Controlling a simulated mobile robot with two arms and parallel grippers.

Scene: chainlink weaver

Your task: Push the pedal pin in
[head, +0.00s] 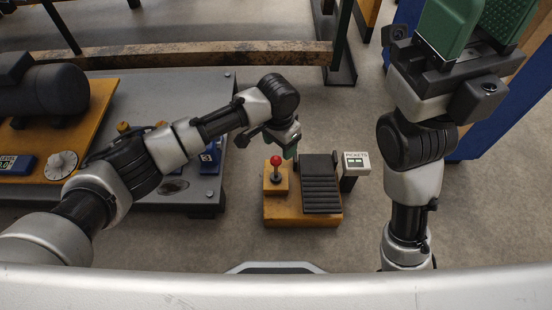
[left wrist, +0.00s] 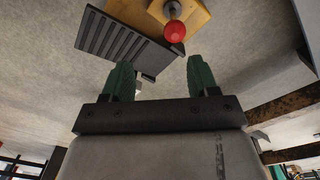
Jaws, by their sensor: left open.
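The pedal unit has an orange base (head: 300,222) on the floor, with a black ribbed pedal (head: 320,183) on it. A red ball knob on a short grey shaft, apparently the pedal pin (head: 276,161), stands on a raised orange block left of the pedal. My left gripper (head: 291,150) is just above and beside the knob, apart from it. In the left wrist view its green fingers are open and empty, with the red knob (left wrist: 174,32) beyond the fingertips. My right gripper (head: 482,28) is raised at the upper right, its green fingers apart and empty.
A small grey box labelled "PICKETS" (head: 354,163) stands right of the pedal. A grey machine bed (head: 190,90) with a motor (head: 42,88) is at the left. A rusty beam (head: 190,52) crosses behind. The floor in front of the pedal is clear.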

